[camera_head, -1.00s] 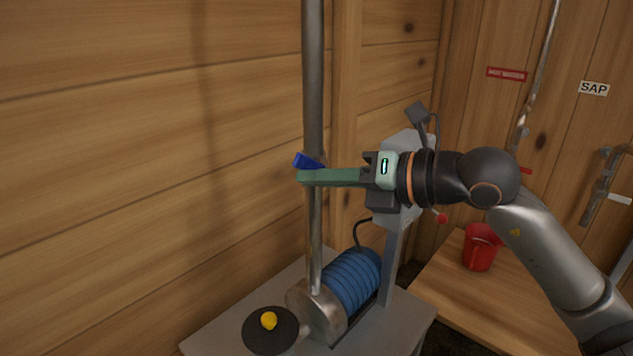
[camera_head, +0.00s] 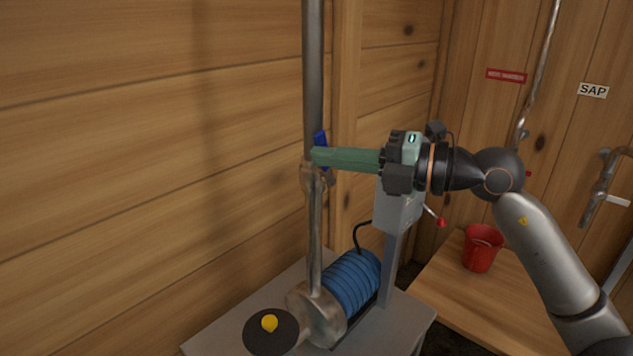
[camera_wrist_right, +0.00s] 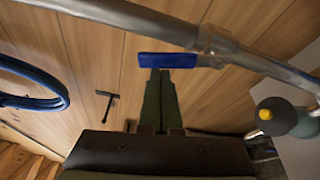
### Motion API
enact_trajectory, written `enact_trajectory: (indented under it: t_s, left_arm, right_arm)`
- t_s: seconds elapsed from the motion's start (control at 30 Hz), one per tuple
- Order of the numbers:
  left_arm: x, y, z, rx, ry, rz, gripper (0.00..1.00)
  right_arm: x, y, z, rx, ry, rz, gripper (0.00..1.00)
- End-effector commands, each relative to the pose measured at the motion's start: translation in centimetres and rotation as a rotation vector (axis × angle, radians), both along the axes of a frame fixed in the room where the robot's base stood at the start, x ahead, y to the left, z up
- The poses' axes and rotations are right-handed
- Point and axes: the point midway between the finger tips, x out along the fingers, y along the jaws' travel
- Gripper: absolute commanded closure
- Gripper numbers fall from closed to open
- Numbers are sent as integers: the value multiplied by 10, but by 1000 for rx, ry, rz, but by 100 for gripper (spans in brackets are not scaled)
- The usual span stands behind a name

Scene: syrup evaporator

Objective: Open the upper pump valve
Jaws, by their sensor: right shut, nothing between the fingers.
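The upper pump valve has a blue handle (camera_head: 320,142) on the vertical metal pipe (camera_head: 313,80) above the pump. In the head view the handle stands near upright beside the pipe, partly hidden by the fingers. My right gripper (camera_head: 316,157) is shut and empty, its green fingertips at the handle. In the right wrist view the blue handle (camera_wrist_right: 168,60) lies just beyond the tips of the shut fingers (camera_wrist_right: 157,74), close beside the pipe. The tips seem to touch it, but contact is not certain. My left gripper is out of view.
Below stands the pump with a blue ribbed motor (camera_head: 352,283) and a yellow knob (camera_head: 269,323) on a black disc. A grey post (camera_head: 397,250) rises beside it. A red bucket (camera_head: 481,250) stands on a wooden bench to the right. A plank wall is behind the pipe.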

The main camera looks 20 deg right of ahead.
Motion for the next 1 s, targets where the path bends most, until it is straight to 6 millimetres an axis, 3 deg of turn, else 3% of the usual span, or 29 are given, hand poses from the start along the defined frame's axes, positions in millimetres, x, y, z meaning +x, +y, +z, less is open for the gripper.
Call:
enact_trajectory:
  t_s: [0.4, 1.0]
  left_arm:
    - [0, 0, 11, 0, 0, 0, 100]
    - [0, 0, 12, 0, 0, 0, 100]
  right_arm:
    - [6, -9, 5, 136, 90, -2, 100]
    - [7, -10, 5, 148, 97, -1, 100]
